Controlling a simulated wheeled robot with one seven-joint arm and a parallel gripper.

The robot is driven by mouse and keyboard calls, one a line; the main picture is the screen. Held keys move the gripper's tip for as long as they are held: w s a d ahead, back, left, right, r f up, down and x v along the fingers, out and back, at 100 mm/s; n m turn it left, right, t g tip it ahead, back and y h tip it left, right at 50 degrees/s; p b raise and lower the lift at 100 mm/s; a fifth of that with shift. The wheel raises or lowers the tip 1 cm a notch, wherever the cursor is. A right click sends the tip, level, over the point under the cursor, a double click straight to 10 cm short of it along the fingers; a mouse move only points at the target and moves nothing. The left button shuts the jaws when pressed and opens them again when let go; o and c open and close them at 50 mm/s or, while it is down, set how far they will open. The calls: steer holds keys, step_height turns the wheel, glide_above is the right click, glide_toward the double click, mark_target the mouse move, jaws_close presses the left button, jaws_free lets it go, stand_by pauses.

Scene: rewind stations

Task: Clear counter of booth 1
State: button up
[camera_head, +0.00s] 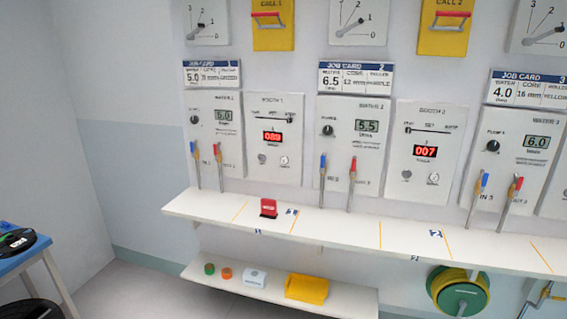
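The booth 1 panel (274,108) is on the wall left of centre. Its red counter display (272,137) appears to read 089. Below it are two small round controls, a left one (262,159) and a right one (284,161); their labels are too small to read. A horizontal slider bar (275,119) runs above the display. On the white shelf (340,222) beneath, a red block-like item (268,208) stands between yellow lines. My gripper is not in view.
The booth 2 panel (425,115), with a display reading 007, is to the right. Blue and red levers stick out below the water panels. A blue table (22,260) is at left.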

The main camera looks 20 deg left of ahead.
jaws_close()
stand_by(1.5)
